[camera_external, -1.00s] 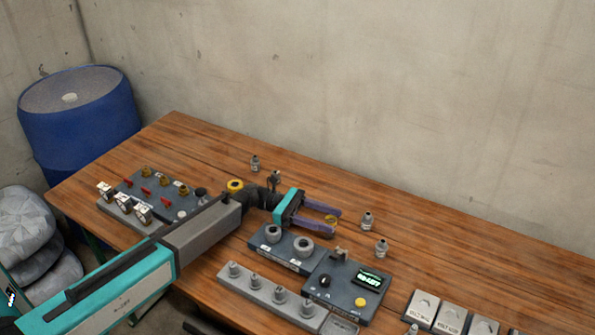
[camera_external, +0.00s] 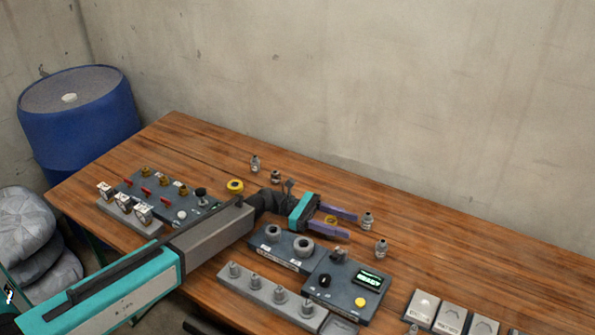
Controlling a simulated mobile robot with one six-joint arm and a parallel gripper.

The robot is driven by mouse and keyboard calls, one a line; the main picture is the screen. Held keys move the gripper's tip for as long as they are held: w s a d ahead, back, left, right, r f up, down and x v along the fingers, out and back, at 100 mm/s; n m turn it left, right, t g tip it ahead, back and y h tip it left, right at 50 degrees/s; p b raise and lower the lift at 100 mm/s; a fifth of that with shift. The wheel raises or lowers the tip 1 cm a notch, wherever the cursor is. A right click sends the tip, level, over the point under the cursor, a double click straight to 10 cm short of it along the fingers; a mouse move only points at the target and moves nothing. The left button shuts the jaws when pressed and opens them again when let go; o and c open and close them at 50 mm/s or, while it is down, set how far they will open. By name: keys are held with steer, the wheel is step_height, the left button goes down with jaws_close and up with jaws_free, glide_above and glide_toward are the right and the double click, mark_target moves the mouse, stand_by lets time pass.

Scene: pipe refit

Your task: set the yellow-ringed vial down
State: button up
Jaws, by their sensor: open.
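Two grey vials, one (camera_external: 368,221) and another (camera_external: 381,248), stand just right of my fingertips. Two more (camera_external: 255,164) (camera_external: 276,177) stand behind my wrist. A two-socket block (camera_external: 287,248) and a panel with a lit screen (camera_external: 345,285) lie in front.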

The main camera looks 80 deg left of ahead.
stand_by(0.4)
jaws_close()
steer(key=shift+r, duration=0.1)
step_height(320, 180, up, 28)
steer(key=b, duration=0.2)
stand_by(0.8)
stand_by(0.5)
